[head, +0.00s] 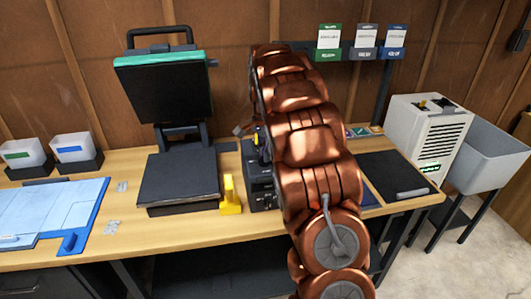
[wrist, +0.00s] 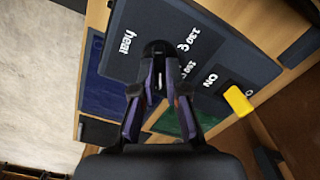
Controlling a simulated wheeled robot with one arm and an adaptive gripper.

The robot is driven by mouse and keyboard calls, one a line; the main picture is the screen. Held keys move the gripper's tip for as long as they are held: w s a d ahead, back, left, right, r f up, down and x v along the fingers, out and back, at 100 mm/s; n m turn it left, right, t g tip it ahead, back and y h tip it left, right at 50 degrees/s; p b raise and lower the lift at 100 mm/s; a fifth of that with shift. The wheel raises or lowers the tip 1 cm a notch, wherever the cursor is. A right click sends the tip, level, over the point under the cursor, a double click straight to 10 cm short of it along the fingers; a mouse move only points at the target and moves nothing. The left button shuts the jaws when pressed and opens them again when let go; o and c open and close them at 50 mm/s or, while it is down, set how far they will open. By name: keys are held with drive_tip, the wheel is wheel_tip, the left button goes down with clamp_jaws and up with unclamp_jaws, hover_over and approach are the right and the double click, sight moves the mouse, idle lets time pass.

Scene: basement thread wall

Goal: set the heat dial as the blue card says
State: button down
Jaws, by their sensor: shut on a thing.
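In the wrist view my gripper (wrist: 160,75) is shut on the heat dial (wrist: 155,47), a small dark knob mostly hidden between the fingertips. The dial sits on a dark control box (wrist: 125,22) with white lettering: "heat", "130 C", a second temperature partly covered by a finger, and "ON". Where the dial points is hidden. In the head view the control box (head: 262,188) stands right of the heat press (head: 180,178), and my arm covers the gripper. The blue card (head: 396,38) hangs rightmost on a rack; its print is too small to read.
A yellow switch (wrist: 238,101) sits on the box near "ON". The press lid (head: 165,90) is raised. A yellow object (head: 230,197) stands between press and box. Green (head: 329,42) and grey (head: 366,42) cards hang beside the blue one. A white machine (head: 428,135) stands right.

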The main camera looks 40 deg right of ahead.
drive_tip(key=shift+d, duration=0.1)
drive_tip(key=c, duration=1.2)
unclamp_jaws()
drive_tip(key=shift+r, duration=0.1)
wheel_tip(320, 180, up, 12)
